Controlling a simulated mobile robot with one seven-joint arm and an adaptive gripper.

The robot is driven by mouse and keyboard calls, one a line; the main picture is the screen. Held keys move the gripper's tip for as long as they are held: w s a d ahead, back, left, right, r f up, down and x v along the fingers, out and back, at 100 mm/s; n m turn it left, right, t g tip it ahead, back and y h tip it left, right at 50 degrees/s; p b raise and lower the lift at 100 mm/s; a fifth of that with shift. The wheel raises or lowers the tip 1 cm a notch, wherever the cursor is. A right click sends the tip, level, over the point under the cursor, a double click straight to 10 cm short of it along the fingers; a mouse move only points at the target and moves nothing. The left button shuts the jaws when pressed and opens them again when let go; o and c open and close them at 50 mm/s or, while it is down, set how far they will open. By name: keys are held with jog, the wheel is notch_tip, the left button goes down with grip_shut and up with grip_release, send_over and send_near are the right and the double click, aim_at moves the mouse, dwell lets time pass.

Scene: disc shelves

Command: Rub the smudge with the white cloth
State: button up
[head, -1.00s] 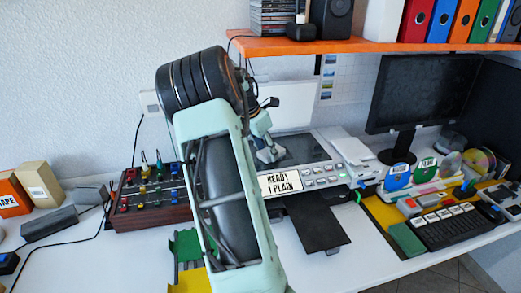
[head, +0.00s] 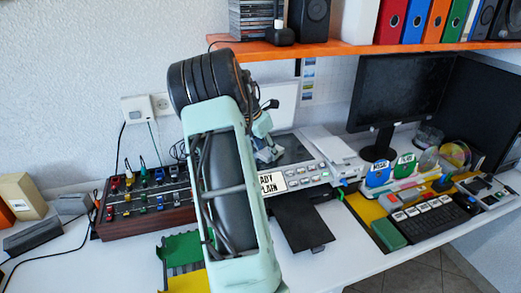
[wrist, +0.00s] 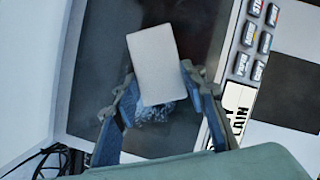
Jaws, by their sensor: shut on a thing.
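The white cloth (wrist: 155,62) is a pale folded rectangle between the fingertips of my gripper (wrist: 159,82) in the wrist view. My gripper is shut on it, over the dark glass (wrist: 97,65) of a copier. A speckled grey-blue patch (wrist: 155,111) shows just below the cloth, between the fingers. It may be the smudge, partly covered by the cloth. I cannot tell whether the cloth touches the glass. In the head view my gripper (head: 268,152) is over the left part of the glass (head: 294,149), and my arm hides much of the area.
The copier's button panel and sign (head: 271,183) lie in front of the glass, with a black tray (head: 300,222) below. A mixer (head: 148,203) stands left, a monitor (head: 402,95) right. An orange shelf (head: 345,47) hangs above. Clear white desk lies at the front right.

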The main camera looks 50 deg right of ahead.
jog(key=shift+s+d+f, duration=0.15)
jog(key=shift+s+d, duration=0.15)
jog(key=shift+d, duration=0.05)
jog(key=shift+p, duration=0.35)
